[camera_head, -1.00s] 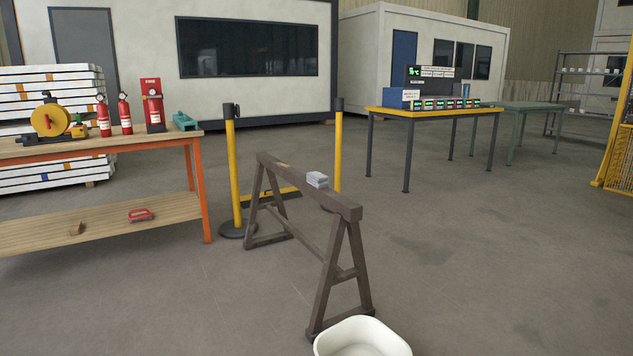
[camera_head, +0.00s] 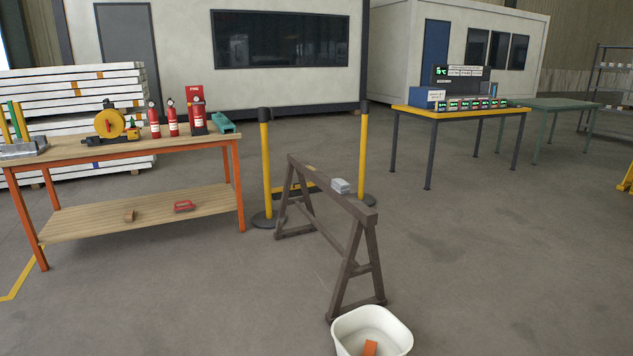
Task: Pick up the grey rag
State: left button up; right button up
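Neither of my grippers shows in the head view.
A white tub (camera_head: 344,341) with an orange item (camera_head: 370,348) inside stands on the floor at the front. A wooden workbench (camera_head: 70,157) with fire extinguishers is on the left. Yellow posts (camera_head: 267,168) stand behind the sawhorse. A yellow-topped table (camera_head: 460,112) is at the back right. Floor right of the sawhorse is clear.

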aim_at(338, 185)
jog(key=u, duration=0.5)
jog(key=i, duration=4.1)
jog(key=z, duration=0.65)
